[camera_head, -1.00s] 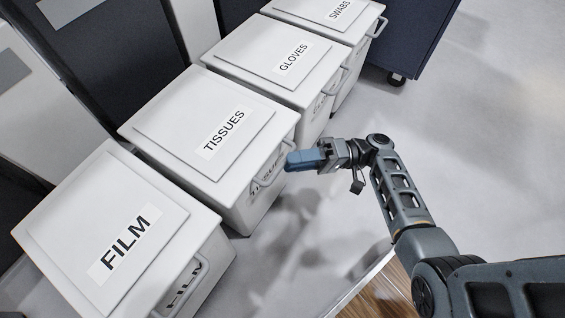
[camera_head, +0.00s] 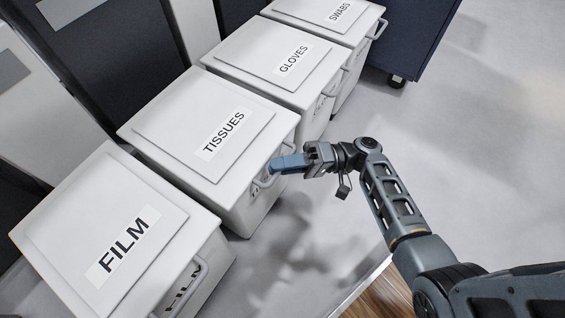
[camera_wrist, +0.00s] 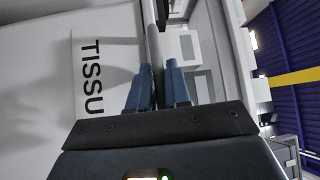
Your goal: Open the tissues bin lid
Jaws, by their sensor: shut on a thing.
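The tissues bin (camera_head: 240,200) is white, with a closed flat lid (camera_head: 165,135) labelled TISSUES. A grey bar handle (camera_head: 288,148) runs along the lid's front edge. My gripper (camera_head: 274,166) is at this handle, its blue fingers reaching it from the right. In the wrist view the two blue fingers (camera_wrist: 158,85) stand on either side of the grey handle bar (camera_wrist: 153,45) and are shut on it. The TISSUES label (camera_wrist: 92,78) shows sideways to the left there.
The film bin (camera_head: 60,225) stands to the near left, close beside. The gloves bin (camera_head: 245,45) and swabs bin (camera_head: 315,12) stand behind in the same row. Grey floor (camera_head: 440,130) is open to the right. A dark cabinet (camera_head: 412,35) stands at the back.

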